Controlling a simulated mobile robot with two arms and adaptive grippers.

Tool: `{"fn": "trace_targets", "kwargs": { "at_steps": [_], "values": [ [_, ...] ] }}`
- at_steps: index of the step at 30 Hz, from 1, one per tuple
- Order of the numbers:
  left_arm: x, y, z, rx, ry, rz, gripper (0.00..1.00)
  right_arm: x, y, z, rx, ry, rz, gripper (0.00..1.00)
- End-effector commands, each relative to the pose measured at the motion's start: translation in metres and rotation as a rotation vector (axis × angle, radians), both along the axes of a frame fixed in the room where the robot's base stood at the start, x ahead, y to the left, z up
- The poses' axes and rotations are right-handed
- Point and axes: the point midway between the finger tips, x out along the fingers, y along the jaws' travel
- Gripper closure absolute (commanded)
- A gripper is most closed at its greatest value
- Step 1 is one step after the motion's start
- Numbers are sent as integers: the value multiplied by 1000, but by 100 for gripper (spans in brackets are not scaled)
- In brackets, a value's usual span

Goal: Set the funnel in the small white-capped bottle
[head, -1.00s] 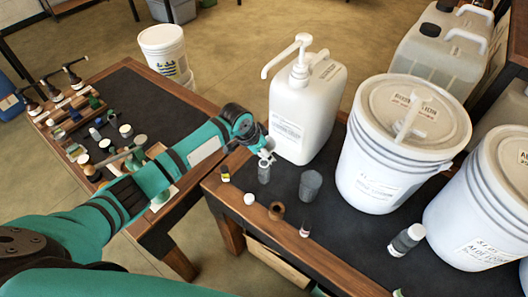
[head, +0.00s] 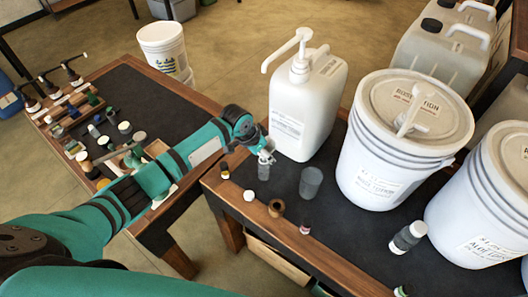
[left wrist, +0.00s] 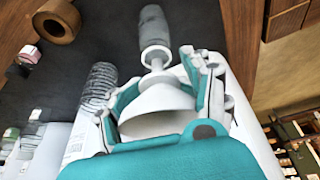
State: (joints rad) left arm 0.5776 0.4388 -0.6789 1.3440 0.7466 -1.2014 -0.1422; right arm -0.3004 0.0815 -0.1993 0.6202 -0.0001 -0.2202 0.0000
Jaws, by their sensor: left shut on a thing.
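My left gripper (head: 262,150) is shut on a small white funnel (left wrist: 157,100), gripped by its cone between the two fingers (left wrist: 158,95). The funnel's stem points at the neck of a small grey, see-through bottle (left wrist: 154,28). The stem and the neck line up and look to meet, but I cannot tell how deep the stem is. In the head view this bottle (head: 264,172) stands upright on the dark table top below the gripper, and shows no cap. A small white round cap-like thing (head: 249,195) lies nearby. My right gripper is not in view.
A grey cup (head: 311,182), a brown ring-shaped thing (head: 276,208) and a small pink-labelled bottle (head: 305,227) stand close by. A large white pump bottle (head: 305,110) and white buckets (head: 375,160) fill the back and right. A cluttered second table (head: 150,95) is at left.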

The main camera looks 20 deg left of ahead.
Motion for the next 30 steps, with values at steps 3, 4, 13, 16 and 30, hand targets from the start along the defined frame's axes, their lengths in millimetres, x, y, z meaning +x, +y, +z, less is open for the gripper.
{"fn": "trace_targets", "kwargs": {
  "at_steps": [3,4,13,16,30],
  "values": [
    [0,0,-3,0,0,0,84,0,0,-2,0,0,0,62],
    [0,0,-4,0,0,0,84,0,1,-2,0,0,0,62],
    [0,0,-10,0,0,0,84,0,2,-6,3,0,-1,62],
    [0,0,-12,0,0,0,84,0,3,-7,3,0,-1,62],
    [0,0,-15,0,0,0,20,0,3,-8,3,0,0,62]
  ]
}}
